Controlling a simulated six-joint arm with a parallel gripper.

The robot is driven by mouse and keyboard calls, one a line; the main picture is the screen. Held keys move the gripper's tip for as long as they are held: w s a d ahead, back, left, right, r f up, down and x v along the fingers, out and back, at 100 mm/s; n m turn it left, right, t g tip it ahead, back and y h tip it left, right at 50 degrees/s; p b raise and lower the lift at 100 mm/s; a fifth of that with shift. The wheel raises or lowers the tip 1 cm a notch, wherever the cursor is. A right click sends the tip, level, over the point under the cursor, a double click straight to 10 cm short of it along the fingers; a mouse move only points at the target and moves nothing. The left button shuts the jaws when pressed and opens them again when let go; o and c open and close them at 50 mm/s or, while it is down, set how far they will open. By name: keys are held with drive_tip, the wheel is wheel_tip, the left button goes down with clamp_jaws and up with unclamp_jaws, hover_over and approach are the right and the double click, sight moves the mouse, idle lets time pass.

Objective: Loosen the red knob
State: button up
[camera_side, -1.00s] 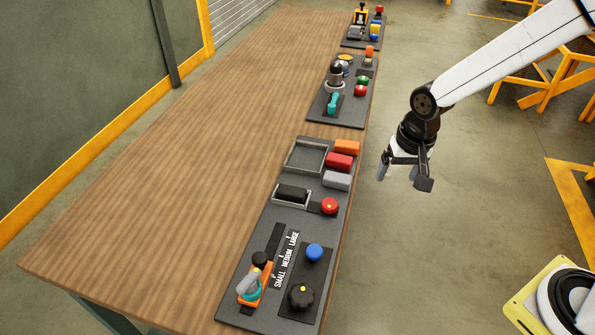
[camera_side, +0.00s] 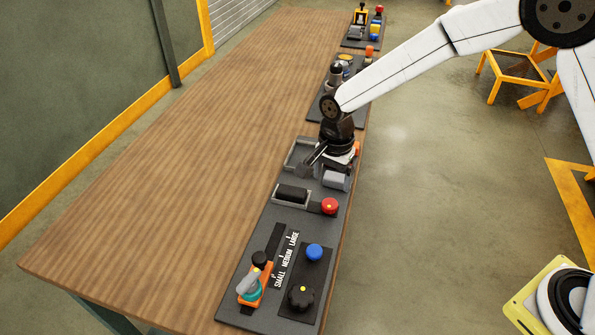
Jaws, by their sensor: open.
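The red knob (camera_side: 329,206), with a small yellow mark on top, sits on a dark base on the near grey panel (camera_side: 262,215), beside a tray holding a black block. My gripper (camera_side: 319,172) is open, pointing down over the upper part of this panel, just beyond the red knob in the picture. It is apart from the knob. One finger shows by the empty tray and the other is close to the grey block; I cannot tell if it touches. My wrist hides the red block and most of the orange block.
The grey block (camera_side: 336,181) and black block (camera_side: 292,193) lie near the knob. A blue knob (camera_side: 314,252), a black knob (camera_side: 301,297) and an orange-and-teal device (camera_side: 252,286) stand nearer. My arm crosses the middle panel. The wooden table (camera_side: 170,190) is clear on the left.

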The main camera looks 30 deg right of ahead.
sight(330, 203)
drive_tip(key=shift+f, duration=3.85)
clamp_jaws()
